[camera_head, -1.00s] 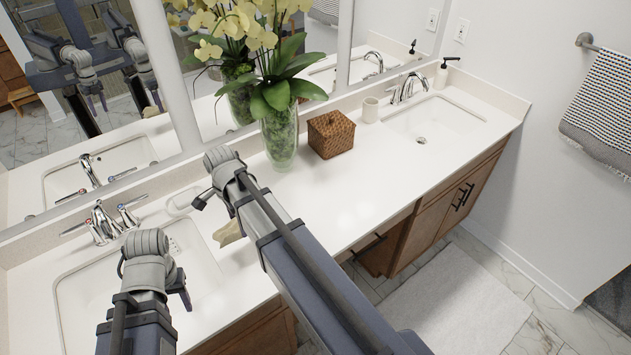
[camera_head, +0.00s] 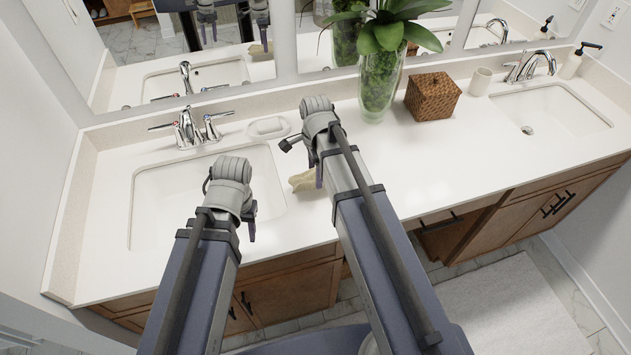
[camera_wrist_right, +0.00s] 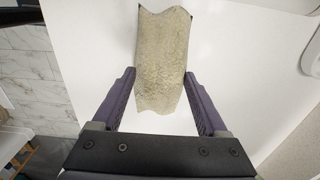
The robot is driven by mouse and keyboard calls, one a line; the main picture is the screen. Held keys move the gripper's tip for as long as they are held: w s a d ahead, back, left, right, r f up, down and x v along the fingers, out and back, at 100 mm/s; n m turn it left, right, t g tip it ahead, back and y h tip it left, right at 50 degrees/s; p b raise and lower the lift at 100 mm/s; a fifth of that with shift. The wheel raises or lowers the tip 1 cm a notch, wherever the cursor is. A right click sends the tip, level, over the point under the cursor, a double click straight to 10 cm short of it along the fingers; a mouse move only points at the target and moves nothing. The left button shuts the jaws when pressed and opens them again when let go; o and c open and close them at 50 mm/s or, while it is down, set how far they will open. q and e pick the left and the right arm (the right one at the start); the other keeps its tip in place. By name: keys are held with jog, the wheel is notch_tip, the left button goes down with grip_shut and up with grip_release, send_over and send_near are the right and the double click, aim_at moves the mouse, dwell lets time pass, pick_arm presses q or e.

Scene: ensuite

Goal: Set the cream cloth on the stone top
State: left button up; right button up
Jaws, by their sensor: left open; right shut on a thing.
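The cream cloth (camera_head: 303,181) is a small crumpled piece, partly behind my right arm in the head view. In the right wrist view the cloth (camera_wrist_right: 162,60) lies between the two fingers. My right gripper (camera_wrist_right: 160,75) is shut on it; in the head view this gripper (camera_head: 319,174) is over the counter, just right of the left sink. The white stone top (camera_head: 420,155) runs along the mirror between the two sinks. I cannot tell whether the cloth touches it. My left gripper (camera_head: 250,222) is open and empty over the front of the left sink.
The left sink (camera_head: 165,205) has a chrome faucet (camera_head: 187,128). A soap dish (camera_head: 268,127) lies behind my right gripper. A glass vase (camera_head: 380,80) with a plant, a woven box (camera_head: 432,97) and a cup (camera_head: 480,82) stand along the back. The counter's front middle is clear.

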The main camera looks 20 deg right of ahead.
pick_arm(q)
notch_tip(320, 180, down, 4)
jog(key=b, duration=0.3)
jog(key=shift+r, duration=0.15)
pick_arm(e)
notch_tip(320, 180, down, 4)
jog(key=shift+r, duration=0.15)
pick_arm(q)
jog(key=shift+r, duration=0.1)
pick_arm(e)
jog(key=shift+r, duration=0.1)
jog(key=o, duration=1.1)
